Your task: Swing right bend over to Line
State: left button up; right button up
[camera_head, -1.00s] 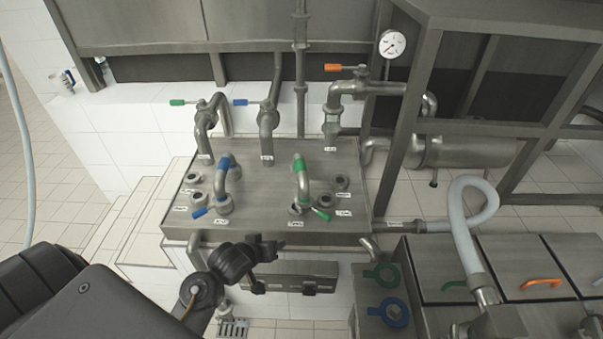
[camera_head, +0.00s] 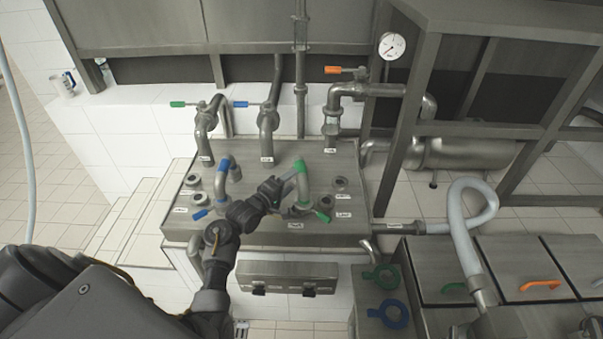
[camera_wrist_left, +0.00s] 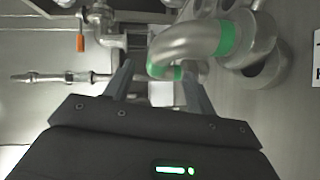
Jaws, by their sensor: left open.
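The right bend (camera_head: 303,188) is a steel U-shaped pipe with a green band and a green-handled fitting at its foot, on the steel panel (camera_head: 260,236). My left gripper (camera_head: 284,187) is open at the left side of this bend, near its upper part. In the left wrist view the bend (camera_wrist_left: 185,44) lies just ahead of the fingers (camera_wrist_left: 157,78), with part of it between them; I cannot tell whether they touch it. A port (camera_head: 340,183) with small labels near it is to the right of the bend. The label text is too small to read.
A blue-banded bend (camera_head: 221,176) stands to the left on the same panel, near my arm. Valves with green (camera_head: 178,104), blue (camera_head: 241,104) and orange (camera_head: 333,70) handles rise behind. A white hose (camera_head: 463,235) and steel lids are at right.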

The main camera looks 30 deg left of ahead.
aim_at(302, 173)
pick_arm(q)
jog(key=x, duration=0.7)
jog(key=shift+w, duration=0.1)
jog(key=shift+c, duration=0.4)
grip_shut()
